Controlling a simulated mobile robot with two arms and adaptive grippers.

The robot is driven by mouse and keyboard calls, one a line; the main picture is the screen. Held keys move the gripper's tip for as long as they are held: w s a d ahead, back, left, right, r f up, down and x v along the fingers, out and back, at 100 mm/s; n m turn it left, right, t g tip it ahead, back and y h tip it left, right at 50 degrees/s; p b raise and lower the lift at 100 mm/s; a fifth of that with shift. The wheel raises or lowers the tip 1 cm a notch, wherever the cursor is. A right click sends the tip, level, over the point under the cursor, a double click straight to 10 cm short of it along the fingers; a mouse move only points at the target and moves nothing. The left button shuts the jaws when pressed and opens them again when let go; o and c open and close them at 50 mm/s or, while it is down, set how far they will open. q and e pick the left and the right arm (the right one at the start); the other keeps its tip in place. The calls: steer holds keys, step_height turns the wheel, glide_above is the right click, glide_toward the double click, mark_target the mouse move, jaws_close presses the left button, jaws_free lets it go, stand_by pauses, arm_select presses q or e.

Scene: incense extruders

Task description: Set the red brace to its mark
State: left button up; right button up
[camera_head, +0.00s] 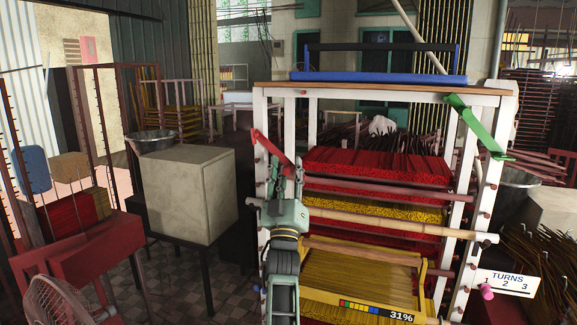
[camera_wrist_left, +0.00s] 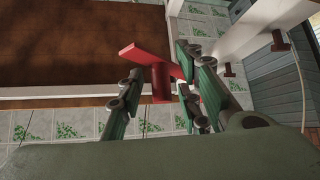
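The red brace (camera_head: 262,146) sits at the upper part of the rack's left white post, a slanted arm with its lower end near my fingers. In the left wrist view the red brace (camera_wrist_left: 160,82) looks T-shaped, with a flat bar on a stem. My left gripper (camera_head: 286,168) points up in front of the post. Its fingers (camera_wrist_left: 158,88) stand apart on both sides of the stem, with some gap visible; whether one touches it is unclear. I cannot make out the brace's mark. My right gripper is not in view.
The white rack (camera_head: 497,170) holds red and yellow incense bundles, with a green brace (camera_head: 475,128) on its right post. A bamboo pole (camera_head: 400,222) crosses its front. A coloured gauge (camera_head: 376,309) reads 31%. A TURNS sign (camera_head: 507,282) hangs at lower right. A pale block (camera_head: 188,194) stands left.

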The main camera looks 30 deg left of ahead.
arm_select(q)
steer(key=shift+w, duration=0.1)
jaws_close()
stand_by(0.5)
